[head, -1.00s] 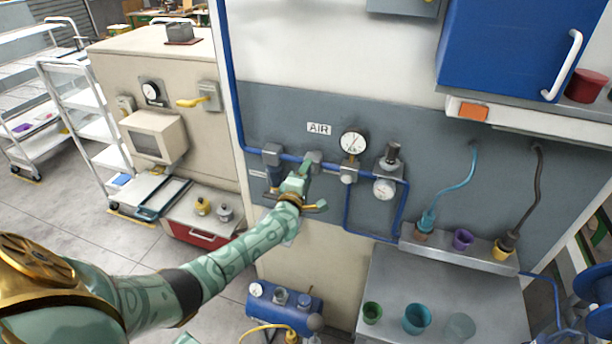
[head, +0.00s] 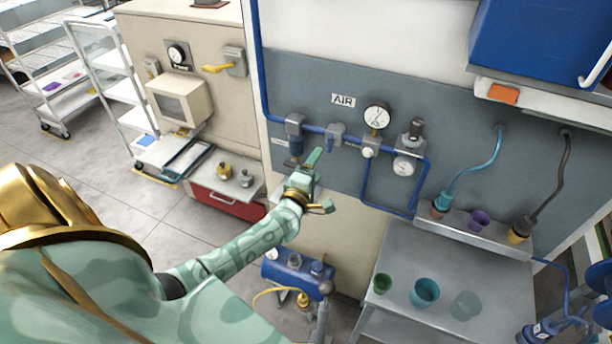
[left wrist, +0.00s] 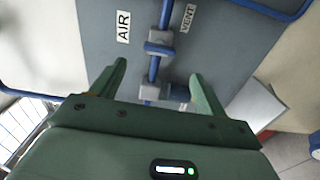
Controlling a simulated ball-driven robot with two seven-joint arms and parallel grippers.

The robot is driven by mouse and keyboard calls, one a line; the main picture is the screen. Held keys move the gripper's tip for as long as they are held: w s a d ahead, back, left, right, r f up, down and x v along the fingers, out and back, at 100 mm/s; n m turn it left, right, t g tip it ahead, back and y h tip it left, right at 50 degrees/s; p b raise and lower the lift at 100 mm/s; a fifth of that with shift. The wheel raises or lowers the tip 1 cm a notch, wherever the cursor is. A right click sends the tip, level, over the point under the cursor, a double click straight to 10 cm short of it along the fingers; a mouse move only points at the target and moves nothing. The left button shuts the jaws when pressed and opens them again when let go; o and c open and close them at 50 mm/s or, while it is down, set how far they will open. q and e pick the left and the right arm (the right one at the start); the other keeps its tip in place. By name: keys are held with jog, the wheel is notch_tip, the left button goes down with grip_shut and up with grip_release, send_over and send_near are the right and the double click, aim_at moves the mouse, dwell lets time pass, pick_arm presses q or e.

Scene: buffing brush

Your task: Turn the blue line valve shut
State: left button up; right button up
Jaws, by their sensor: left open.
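The blue line (head: 315,129) runs along the grey wall panel below the AIR label. A grey valve body (head: 336,132) sits on it, with a small blue handle that seems to point down. The valve also shows in the left wrist view (left wrist: 160,42), beyond the fingertips. My left gripper (head: 322,183) is open and empty, below and in front of the valve, apart from it. In the left wrist view its two fingers (left wrist: 158,70) stand wide apart, with the line between them in the picture. My right gripper is out of view.
Left of the valve, a grey block (head: 294,124) carries a blue cylinder (head: 297,146). A gauge (head: 377,116) and a regulator (head: 406,163) stand to its right. A steel bench (head: 410,250) with cups is lower right. A blue tank (head: 291,272) stands below.

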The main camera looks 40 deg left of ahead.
pick_arm(q)
jog(key=v, duration=0.7)
jog(key=shift+w+d+f, duration=0.1)
